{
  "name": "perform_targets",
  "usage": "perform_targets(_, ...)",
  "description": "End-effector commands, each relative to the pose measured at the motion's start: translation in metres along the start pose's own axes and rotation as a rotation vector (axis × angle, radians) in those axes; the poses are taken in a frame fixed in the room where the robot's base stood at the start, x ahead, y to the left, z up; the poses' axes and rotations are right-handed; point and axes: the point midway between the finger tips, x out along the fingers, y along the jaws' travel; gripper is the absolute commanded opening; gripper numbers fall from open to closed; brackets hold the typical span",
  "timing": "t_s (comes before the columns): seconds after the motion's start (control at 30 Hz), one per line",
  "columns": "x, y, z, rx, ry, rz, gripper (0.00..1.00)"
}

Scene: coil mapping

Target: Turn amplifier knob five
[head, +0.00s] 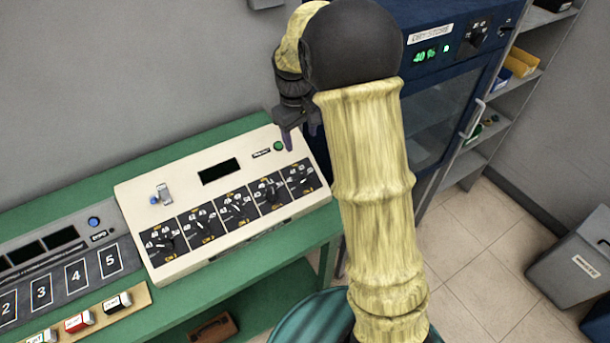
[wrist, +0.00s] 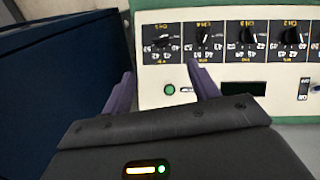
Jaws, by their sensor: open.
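The amplifier is a cream box (head: 140,200) on a green bench, with a row of black dial panels and knobs. Knob five (head: 300,178) is the rightmost in the head view; it is the leftmost dial in the upside-down wrist view (wrist: 160,44). My gripper (head: 301,143) hangs over the amplifier's right end, apart from that knob. In the wrist view its two purple fingers (wrist: 160,78) are spread with nothing between them. A green lamp (wrist: 169,90) on the amplifier shows between the fingers. The knob is in plain view in both views.
The other dials, such as knob four (head: 268,191), sit close alongside. A blue dry-store cabinet (head: 440,110) stands right of the bench (head: 60,190). A grey numbered panel (head: 70,250) lies to the left. A toggle switch (head: 163,192) stands up from the amplifier.

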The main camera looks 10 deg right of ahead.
Motion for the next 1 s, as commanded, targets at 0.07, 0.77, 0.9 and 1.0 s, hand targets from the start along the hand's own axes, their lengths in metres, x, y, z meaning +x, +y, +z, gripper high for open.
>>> perform_targets(0.07, 0.0, 0.0, 0.0, 0.001, 0.0, 0.0, 0.6)
perform_targets(0.77, 0.093, 0.0, 0.001, 0.002, -0.005, -0.002, 0.6)
perform_targets(0.9, 0.117, 0.0, 0.001, 0.001, -0.004, -0.002, 0.6)
perform_targets(1.0, 0.132, 0.0, 0.001, 0.002, -0.003, -0.001, 0.6)
